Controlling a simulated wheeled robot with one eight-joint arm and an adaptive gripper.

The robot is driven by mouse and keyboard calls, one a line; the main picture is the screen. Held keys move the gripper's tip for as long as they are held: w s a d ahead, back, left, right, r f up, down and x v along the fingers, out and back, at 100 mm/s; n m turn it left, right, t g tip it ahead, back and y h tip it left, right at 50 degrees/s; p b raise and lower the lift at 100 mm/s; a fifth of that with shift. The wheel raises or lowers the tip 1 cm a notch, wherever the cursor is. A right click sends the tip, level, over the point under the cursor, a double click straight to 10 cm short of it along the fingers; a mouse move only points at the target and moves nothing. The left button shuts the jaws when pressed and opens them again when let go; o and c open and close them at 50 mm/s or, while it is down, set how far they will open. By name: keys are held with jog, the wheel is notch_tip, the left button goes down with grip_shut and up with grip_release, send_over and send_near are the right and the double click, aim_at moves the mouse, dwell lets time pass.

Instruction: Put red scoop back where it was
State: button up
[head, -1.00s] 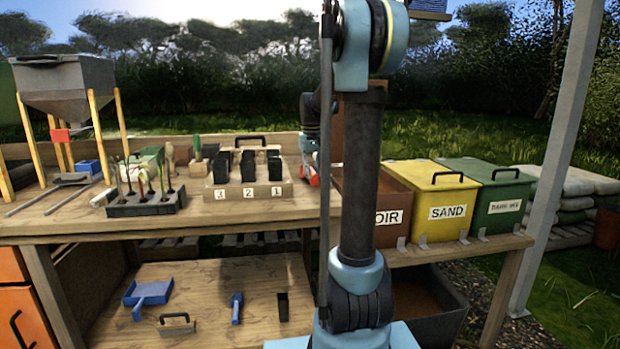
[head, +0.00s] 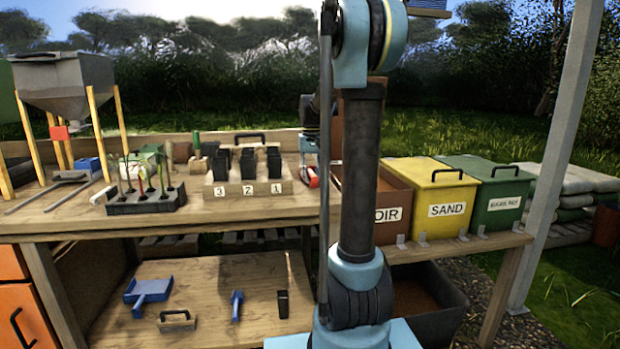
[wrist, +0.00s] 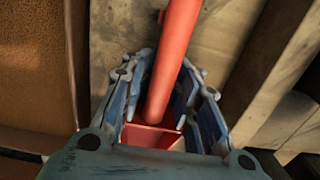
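The red scoop (wrist: 172,60) shows in the wrist view, with its long handle running between the two fingers of my gripper (wrist: 168,85) and its red bowl partly hidden below. The fingers stand close along both sides of the handle; I cannot tell whether they press on it. In the head view a small red part of the scoop (head: 312,178) shows low at the bench top, right of the numbered rack. My gripper (head: 309,160) is above it there, partly hidden by my own arm.
The wooden bench (head: 260,212) holds the numbered rack (head: 283,187) with black pots and a seedling tray (head: 150,207). Brown, yellow (head: 436,190) and green (head: 495,190) bins stand to the right. A blue dustpan (head: 148,291) and brushes lie on the lower shelf.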

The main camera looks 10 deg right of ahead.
aim_at(311, 170)
dwell(0.3)
notch_tip(311, 170, up, 13)
dwell(0.6)
